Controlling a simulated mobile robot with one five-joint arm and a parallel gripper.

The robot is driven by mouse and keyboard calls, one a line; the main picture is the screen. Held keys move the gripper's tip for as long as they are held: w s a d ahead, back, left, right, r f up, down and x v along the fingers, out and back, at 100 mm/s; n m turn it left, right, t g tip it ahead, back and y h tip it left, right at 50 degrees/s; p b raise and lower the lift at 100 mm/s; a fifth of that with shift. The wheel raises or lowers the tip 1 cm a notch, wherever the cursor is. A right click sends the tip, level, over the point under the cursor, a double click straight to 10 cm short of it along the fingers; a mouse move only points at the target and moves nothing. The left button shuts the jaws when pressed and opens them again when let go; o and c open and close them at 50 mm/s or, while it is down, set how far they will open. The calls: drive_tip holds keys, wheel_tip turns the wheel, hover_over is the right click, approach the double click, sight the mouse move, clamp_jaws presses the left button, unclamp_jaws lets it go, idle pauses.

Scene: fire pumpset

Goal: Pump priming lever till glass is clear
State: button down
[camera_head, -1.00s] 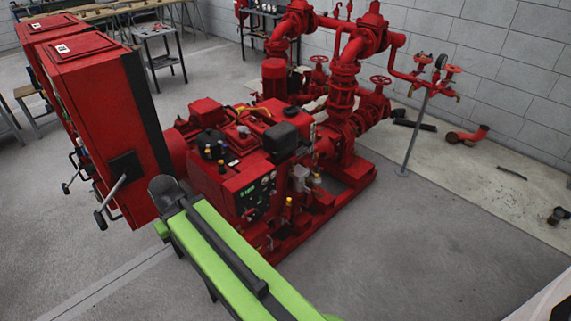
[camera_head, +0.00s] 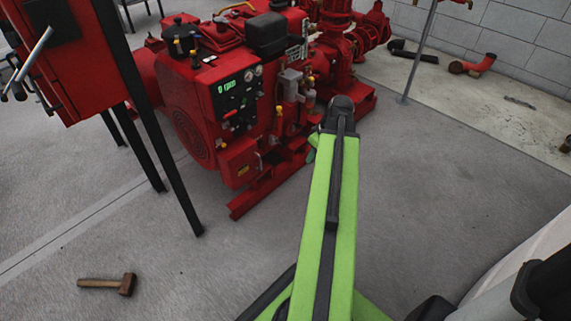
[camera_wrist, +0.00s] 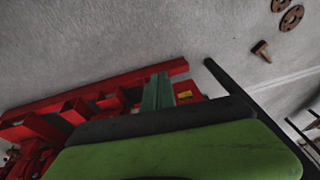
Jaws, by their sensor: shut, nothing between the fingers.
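The red pump engine (camera_head: 215,105) stands ahead on its red base frame in the head view. Its dark control panel (camera_head: 236,98) has lit green digits and round gauges. Right of the panel is a small grey fitting (camera_head: 291,84) with pipes and yellow caps. I cannot make out which part is the priming lever or the glass. The wrist view is largely filled by my green and black arm, with the red base frame (camera_wrist: 95,90) beyond.
A red cabinet (camera_head: 75,75) on dark legs (camera_head: 165,120) stands close on the left. A hammer (camera_head: 124,285) lies on the floor; it also shows in the wrist view (camera_wrist: 262,51), near rusty flanges (camera_wrist: 291,18). Floor right of the engine (camera_head: 450,180) is clear.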

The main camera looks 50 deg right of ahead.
drive_tip(key=s+d+f+t+b, duration=0.1)
drive_tip(key=s+d+f+b, duration=0.3)
drive_tip(key=s+d+f, duration=0.3)
drive_tip(key=s+d, duration=0.1)
drive_tip(key=s, duration=0.1)
drive_tip(key=shift+s+h, duration=0.3)
drive_tip(key=shift+h, duration=0.1)
drive_tip(key=shift+w+a, duration=0.35)
drive_tip(key=shift+w, duration=0.15)
